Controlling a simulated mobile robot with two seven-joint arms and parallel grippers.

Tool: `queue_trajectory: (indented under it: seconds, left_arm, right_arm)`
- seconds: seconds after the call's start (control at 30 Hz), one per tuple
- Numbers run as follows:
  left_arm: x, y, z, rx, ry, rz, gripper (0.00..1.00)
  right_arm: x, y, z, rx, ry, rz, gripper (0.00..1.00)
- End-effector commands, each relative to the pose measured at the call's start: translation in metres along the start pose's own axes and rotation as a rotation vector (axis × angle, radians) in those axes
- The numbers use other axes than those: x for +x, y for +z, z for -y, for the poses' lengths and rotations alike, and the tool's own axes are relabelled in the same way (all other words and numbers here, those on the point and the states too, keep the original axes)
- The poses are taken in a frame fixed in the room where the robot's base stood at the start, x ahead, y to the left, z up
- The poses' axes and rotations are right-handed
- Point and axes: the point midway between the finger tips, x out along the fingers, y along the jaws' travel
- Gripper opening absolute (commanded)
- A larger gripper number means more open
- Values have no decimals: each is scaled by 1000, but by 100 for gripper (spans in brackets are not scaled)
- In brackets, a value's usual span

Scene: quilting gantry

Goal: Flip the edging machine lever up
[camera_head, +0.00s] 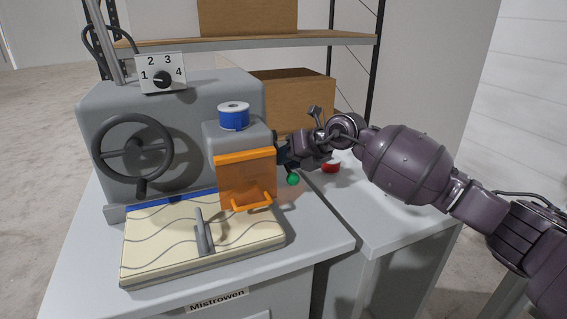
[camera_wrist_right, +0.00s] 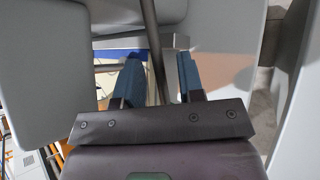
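The edging machine (camera_head: 180,115) is a grey block with a handwheel, an orange guard (camera_head: 247,182) and a blue spool on top. A green knob (camera_head: 293,179) shows low beside the machine's right side; I take it for the lever's end, and its shaft is hidden. My right gripper (camera_head: 283,153) is right at that side, just above the knob, partly hidden behind the guard. In the right wrist view its two fingers (camera_wrist_right: 160,80) are apart, with a dark rod (camera_wrist_right: 153,50) running between them. Contact cannot be told. My left gripper is out of view.
A cream board (camera_head: 155,240) with wavy lines and a grey bar lies in front of the machine. A red button (camera_head: 330,167) is on the lower side table (camera_head: 375,215). A shelf (camera_head: 330,40) with cardboard boxes stands behind.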

Motion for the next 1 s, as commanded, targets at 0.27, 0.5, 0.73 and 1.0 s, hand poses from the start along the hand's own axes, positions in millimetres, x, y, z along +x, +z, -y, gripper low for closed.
queue_trajectory:
  seconds: [0.27, 0.5, 0.73, 1.0]
  left_arm:
    - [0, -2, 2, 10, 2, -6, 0]
    - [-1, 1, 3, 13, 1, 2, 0]
    - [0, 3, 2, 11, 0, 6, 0]
    - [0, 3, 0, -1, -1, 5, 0]
  right_arm:
    - [14, 0, 0, 0, 0, -1, 35]
    - [14, 0, -1, -1, 0, 0, 34]
    - [14, 0, 0, 0, 0, 0, 0]
    - [14, 0, -1, 0, 0, -1, 0]
